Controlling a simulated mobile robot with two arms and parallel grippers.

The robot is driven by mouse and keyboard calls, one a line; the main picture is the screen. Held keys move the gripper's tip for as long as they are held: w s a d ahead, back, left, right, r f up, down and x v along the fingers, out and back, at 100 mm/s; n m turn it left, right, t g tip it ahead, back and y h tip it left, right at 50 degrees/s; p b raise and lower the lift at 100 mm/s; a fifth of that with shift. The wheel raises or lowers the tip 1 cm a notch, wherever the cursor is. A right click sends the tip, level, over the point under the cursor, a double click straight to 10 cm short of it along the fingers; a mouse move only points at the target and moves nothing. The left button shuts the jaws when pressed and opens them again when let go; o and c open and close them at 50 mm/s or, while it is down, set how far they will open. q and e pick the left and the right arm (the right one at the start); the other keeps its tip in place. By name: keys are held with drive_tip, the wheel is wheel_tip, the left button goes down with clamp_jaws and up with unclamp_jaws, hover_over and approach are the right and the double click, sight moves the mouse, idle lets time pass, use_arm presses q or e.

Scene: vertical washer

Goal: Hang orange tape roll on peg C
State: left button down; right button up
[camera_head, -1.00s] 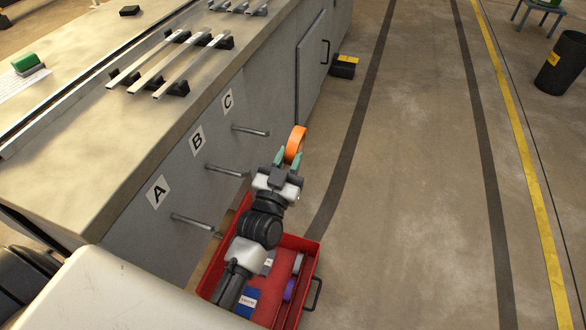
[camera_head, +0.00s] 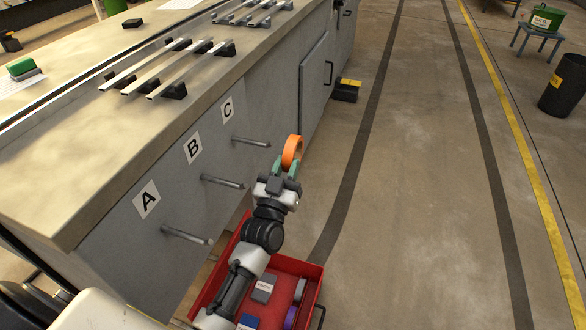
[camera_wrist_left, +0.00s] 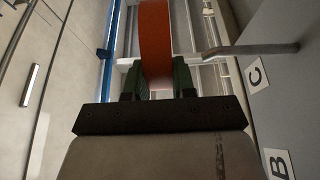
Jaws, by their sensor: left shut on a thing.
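My left gripper (camera_head: 280,170) is shut on the orange tape roll (camera_head: 293,151) and holds it upright above the floor. In the left wrist view the roll (camera_wrist_left: 155,45) stands between the green fingertips (camera_wrist_left: 158,80). Peg C (camera_head: 251,141) is a grey metal rod sticking out of the cabinet side near label C (camera_head: 227,109). The roll is just beyond the tip of peg C, to its right in the head view, and appears apart from it. In the left wrist view peg C (camera_wrist_left: 255,48) lies right of the roll. My right gripper is not in view.
Bare pegs B (camera_head: 222,181) and A (camera_head: 186,235) stick out nearer me. A red tray (camera_head: 310,271) with several items sits below my left arm. A black and yellow box (camera_head: 346,90) stands by the cabinet.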

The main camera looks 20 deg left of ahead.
use_arm(q)
drive_tip(key=a+f+b, duration=0.1)
drive_tip(key=a+b, duration=0.2)
drive_tip(key=a, duration=0.5)
drive_tip(key=shift+s+a+f, duration=0.2)
drive_tip(key=shift+s, duration=0.05)
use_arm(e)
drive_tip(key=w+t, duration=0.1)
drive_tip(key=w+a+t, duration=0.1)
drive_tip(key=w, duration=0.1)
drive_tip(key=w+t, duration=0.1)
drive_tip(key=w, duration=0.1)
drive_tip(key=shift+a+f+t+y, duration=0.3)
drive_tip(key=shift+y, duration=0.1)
use_arm(q)
drive_tip(key=shift+f, duration=0.1)
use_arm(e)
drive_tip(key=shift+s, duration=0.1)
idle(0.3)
use_arm(q)
drive_tip(key=c, duration=0.8)
unclamp_jaws()
drive_tip(key=shift+c, duration=0.2)
